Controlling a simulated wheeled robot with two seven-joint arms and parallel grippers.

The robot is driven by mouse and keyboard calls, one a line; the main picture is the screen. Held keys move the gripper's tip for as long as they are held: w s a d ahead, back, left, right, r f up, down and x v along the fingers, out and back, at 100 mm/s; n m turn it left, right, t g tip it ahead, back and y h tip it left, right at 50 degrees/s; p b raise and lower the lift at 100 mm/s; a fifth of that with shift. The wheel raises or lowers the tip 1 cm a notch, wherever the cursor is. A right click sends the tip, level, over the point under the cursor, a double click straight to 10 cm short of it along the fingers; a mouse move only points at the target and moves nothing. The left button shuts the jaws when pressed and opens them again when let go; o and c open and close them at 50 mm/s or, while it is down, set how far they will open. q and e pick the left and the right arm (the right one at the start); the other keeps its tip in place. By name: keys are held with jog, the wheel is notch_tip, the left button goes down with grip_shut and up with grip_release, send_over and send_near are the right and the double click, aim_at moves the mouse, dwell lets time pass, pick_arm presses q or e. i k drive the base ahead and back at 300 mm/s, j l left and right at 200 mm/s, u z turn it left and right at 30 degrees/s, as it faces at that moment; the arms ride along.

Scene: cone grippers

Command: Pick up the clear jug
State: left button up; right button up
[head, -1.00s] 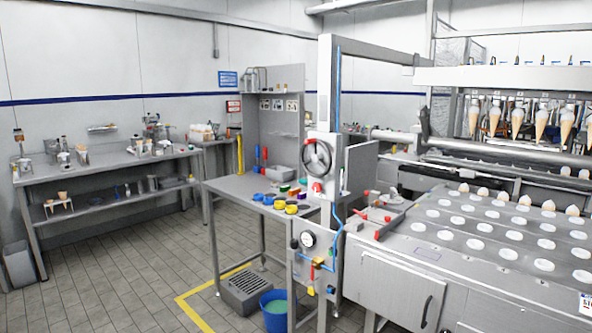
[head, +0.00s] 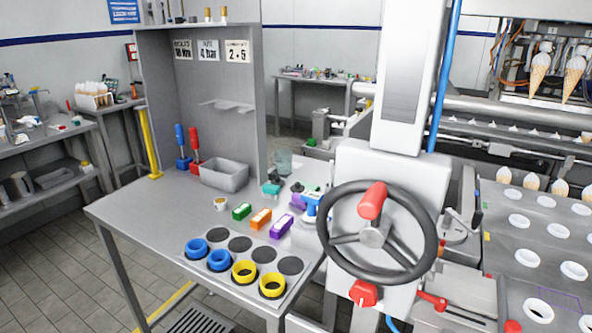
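A clear, slightly greenish jug (head: 283,161) stands upright toward the back of the grey workbench (head: 160,217). It is right of the grey bin and behind small teal and purple parts, which partly cover its lower side. Neither of my grippers is in view.
A large black handwheel (head: 376,233) with red knobs stands at the front right, beside the bench. The grey bin (head: 224,174), coloured blocks (head: 260,218), and blue and yellow rings (head: 244,271) are on the bench. Its left front is clear. The cone machine (head: 540,225) is at right.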

aim_at(281, 161)
jog(key=i+j+u, duration=0.1)
jog(key=i, duration=0.2)
jog(key=i+j+u, duration=0.3)
jog(key=j+u, duration=0.15)
jog(key=j, duration=0.25)
jog(key=i+j+u, duration=0.4)
jog(key=j, duration=0.25)
jog(key=i+j+u, duration=0.85)
jog(key=i+j, duration=0.1)
jog(key=i, duration=0.5)
jog(key=i+j, duration=0.1)
jog(key=i, duration=0.5)
jog(key=i+j+z, duration=0.1)
jog(key=i, duration=0.5)
jog(key=i+l+z, duration=0.2)
jog(key=z, duration=0.25)
jog(key=i+z, duration=0.75)
jog(key=z, duration=0.2)
jog(key=i+j+z, duration=0.2)
jog(key=z, duration=0.25)
jog(key=i+l+z, duration=0.15)
jog(key=i+z, duration=0.3)
jog(key=i, duration=0.5)
jog(key=i+j+z, duration=0.2)
jog(key=i+z, duration=0.3)
jog(key=i, duration=0.4)
